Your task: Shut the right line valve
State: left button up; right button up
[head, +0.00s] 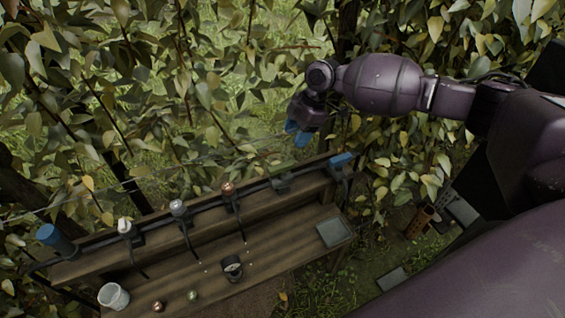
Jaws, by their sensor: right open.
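A dark pipe line with several fittings runs along the back ledge of a wooden bench. At its right end sits a blue handle (341,160), lying roughly along the line. Left of it is a fitting with a flat green top (281,168). I cannot tell for certain which of these is the right line valve, or whether it is open or shut. My right gripper (297,133) has blue fingertips and hangs above and behind the right part of the line, left of the blue handle. It is open and appears apart from both fittings. My left gripper is out of view.
Copper (228,188), grey (178,207) and white (125,226) knobs and a blue cylinder (47,234) continue leftward. On the bench (281,232) are a white cup (113,296), a dark round gauge-like thing (232,267), small balls and a grey plate (334,232). Leafy branches crowd my right arm.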

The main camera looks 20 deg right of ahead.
aim_at(282, 165)
jog(key=b+x, duration=0.1)
jog(key=x, duration=0.9)
jog(key=shift+a+f, duration=0.2)
jog(key=shift+f, duration=0.15)
grip_shut()
